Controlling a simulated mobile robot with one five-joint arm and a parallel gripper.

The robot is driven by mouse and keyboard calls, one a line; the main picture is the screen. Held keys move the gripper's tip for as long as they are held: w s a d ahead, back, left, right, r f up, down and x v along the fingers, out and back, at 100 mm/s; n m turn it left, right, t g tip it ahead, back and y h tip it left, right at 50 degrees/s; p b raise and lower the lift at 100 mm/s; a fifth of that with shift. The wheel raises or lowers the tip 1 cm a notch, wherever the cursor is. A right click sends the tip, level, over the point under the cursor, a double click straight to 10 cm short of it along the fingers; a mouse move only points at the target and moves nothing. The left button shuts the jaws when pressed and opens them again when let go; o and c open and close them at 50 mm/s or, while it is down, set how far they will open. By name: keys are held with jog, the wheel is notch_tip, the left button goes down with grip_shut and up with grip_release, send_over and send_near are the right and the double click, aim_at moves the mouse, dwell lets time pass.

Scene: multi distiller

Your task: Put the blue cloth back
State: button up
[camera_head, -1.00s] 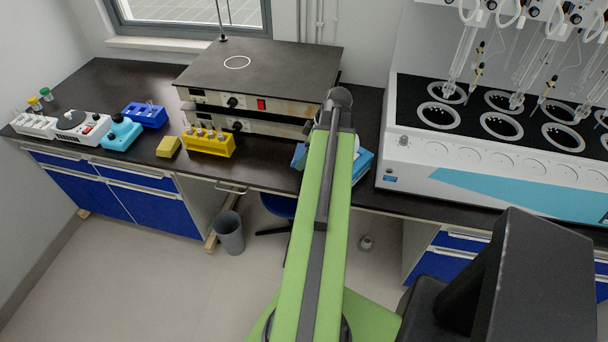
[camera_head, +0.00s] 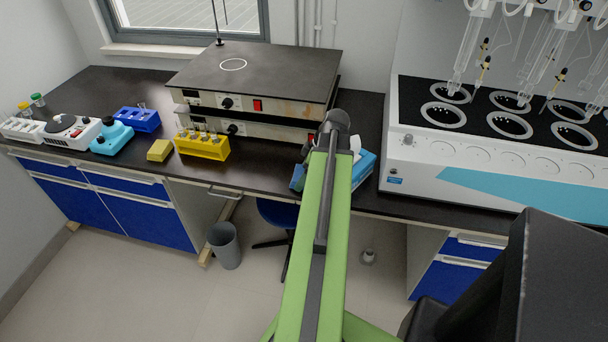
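A blue item (camera_head: 298,177), which may be the blue cloth, shows at the left edge of my green arm near the counter's front edge. Most of it is hidden behind the arm. A blue box (camera_head: 364,168) with white tissue (camera_head: 356,145) on top shows just right of the arm. My arm reaches over this spot. A small dark part just above the blue item may belong to my gripper, but the fingers are hidden behind the arm. I cannot tell whether they hold the cloth.
A yellow test-tube rack (camera_head: 202,147), a yellow block (camera_head: 159,150) and a blue rack (camera_head: 137,120) stand left on the dark counter (camera_head: 262,178). Stacked hot plates (camera_head: 255,75) stand behind. A large white distiller (camera_head: 480,170) fills the right. A bin (camera_head: 224,246) is on the floor.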

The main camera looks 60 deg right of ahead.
jog(key=o, duration=1)
jog(key=shift+f, duration=0.1)
jog(key=shift+o, duration=0.2)
jog(key=shift+r+p, duration=0.35)
jog(key=shift+p, duration=0.05)
jog(key=p+v, duration=1)
jog(key=v, duration=0.1)
jog(key=shift+r+p, duration=0.3)
jog(key=shift+p, duration=0.05)
jog(key=shift+s, duration=0.1)
